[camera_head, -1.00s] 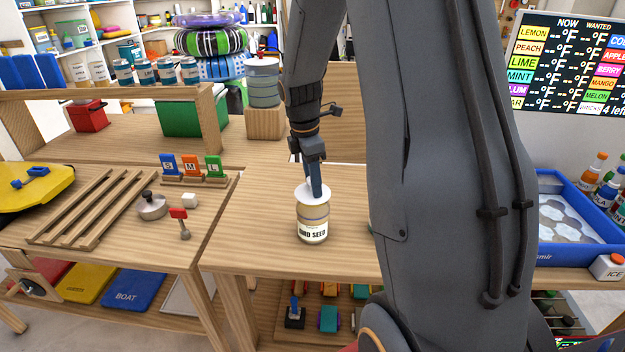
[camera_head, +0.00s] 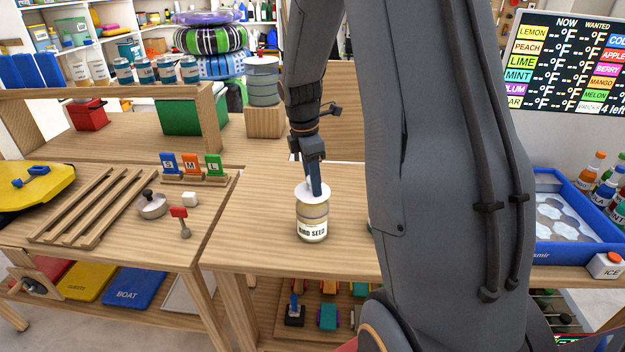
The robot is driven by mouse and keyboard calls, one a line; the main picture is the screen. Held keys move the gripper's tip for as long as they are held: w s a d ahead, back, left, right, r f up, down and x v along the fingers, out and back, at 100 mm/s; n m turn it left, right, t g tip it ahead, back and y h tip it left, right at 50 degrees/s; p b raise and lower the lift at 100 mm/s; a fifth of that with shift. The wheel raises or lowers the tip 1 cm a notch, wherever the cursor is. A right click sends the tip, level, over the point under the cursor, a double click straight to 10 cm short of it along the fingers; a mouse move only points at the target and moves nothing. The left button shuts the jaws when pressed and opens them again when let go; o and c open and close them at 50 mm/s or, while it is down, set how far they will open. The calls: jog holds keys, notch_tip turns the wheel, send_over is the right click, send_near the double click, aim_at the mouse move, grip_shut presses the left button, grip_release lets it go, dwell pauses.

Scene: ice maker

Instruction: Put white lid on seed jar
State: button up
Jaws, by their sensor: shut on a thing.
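The seed jar (camera_head: 312,222), labelled BIRD SEED, stands upright on the wooden table. The white lid (camera_head: 300,194) lies level over the jar's mouth; whether it is fully seated cannot be told. My gripper (camera_head: 315,190) points down from above, with its fingertips at the middle of the lid. It is shut on the lid's top, where the fingers hide the part they hold.
The table around the jar (camera_head: 260,220) is bare on the left. A metal pot lid (camera_head: 152,205), a wooden rack (camera_head: 85,210) and S, M, L markers (camera_head: 190,165) sit on the left table. A blue tray (camera_head: 570,225) stands at right. My arm hides the table's right part.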

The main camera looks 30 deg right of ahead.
jog(key=shift+f, duration=0.75)
jog(key=o, duration=1.1)
jog(key=shift+o, duration=0.2)
jog(key=shift+w+a+r+b, duration=0.15)
jog(key=shift+r+b, duration=0.25)
jog(key=shift+r, duration=0.9)
jog(key=shift+s+a+r+b, duration=0.15)
jog(key=shift+r+b, duration=0.25)
jog(key=shift+r, duration=0.9)
jog(key=shift+w+a+r+b, duration=0.15)
jog(key=shift+r+b, duration=0.25)
jog(key=shift+r, duration=0.9)
jog(key=s+a+f+m, duration=0.4)
jog(key=s+a+m, duration=0.3)
jog(key=s+a+f+m+t+y+b, duration=0.1)
jog(key=s+a+f+m, duration=0.3)
jog(key=s+a+m, duration=0.3)
jog(key=shift+s+a+m+t+b, duration=0.15)
jog(key=shift+s+m+t+b, duration=0.15)
jog(key=shift+s+m, duration=0.45)
